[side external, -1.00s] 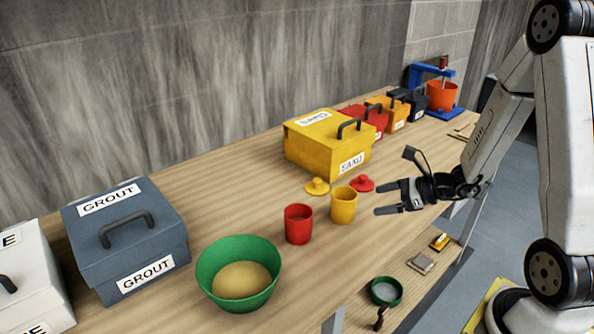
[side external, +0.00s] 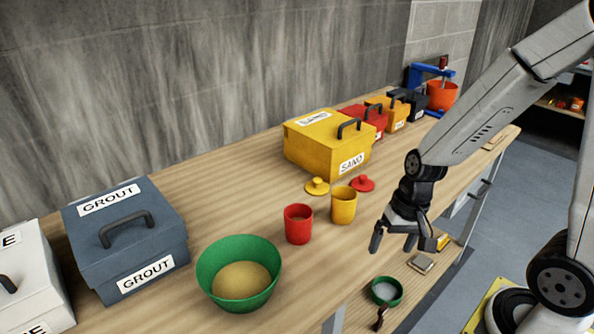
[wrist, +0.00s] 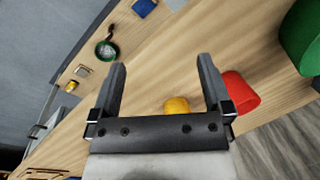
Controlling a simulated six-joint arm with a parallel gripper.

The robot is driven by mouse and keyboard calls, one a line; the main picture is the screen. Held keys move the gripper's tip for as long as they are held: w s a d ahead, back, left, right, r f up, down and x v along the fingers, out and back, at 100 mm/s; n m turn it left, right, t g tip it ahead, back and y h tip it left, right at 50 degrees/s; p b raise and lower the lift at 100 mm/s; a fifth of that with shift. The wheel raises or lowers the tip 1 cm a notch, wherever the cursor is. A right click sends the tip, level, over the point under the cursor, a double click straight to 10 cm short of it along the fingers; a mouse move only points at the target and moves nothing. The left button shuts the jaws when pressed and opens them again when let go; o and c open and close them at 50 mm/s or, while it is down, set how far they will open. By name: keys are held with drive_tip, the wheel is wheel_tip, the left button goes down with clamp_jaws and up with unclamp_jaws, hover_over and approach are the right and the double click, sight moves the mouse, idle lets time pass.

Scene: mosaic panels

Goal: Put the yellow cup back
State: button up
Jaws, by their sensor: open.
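The yellow cup (side external: 344,207) stands upright on the wooden bench, just right of the red cup (side external: 298,225). In the wrist view the yellow cup (wrist: 177,105) shows near the right finger, partly hidden by the gripper body. My gripper (side external: 396,247) is open and empty, pointing down, to the right of and nearer the camera than the yellow cup, near the bench's front edge. Its two fingers also show in the wrist view (wrist: 163,72), with bare wood between them. A yellow lid (side external: 317,187) lies behind the yellow cup, and a red lid (side external: 362,184) lies behind it to the right.
A green bowl (side external: 221,292) holding tan material stands at front left. A yellow SAND box (side external: 312,151) and a grey GROUT box (side external: 120,255) stand along the wall. A small green round dish (side external: 398,300) and a sponge-like block (side external: 420,263) lie near the front edge.

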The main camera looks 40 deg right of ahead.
drive_tip(key=n, duration=0.2)
drive_tip(key=w+r+n+t+h, duration=0.1)
drive_tip(key=n, duration=0.1)
drive_tip(key=w+a+r+n+h, duration=0.1)
drive_tip(key=n, duration=0.1)
drive_tip(key=shift+r+t, duration=0.1)
drive_tip(key=shift+t, duration=0.3)
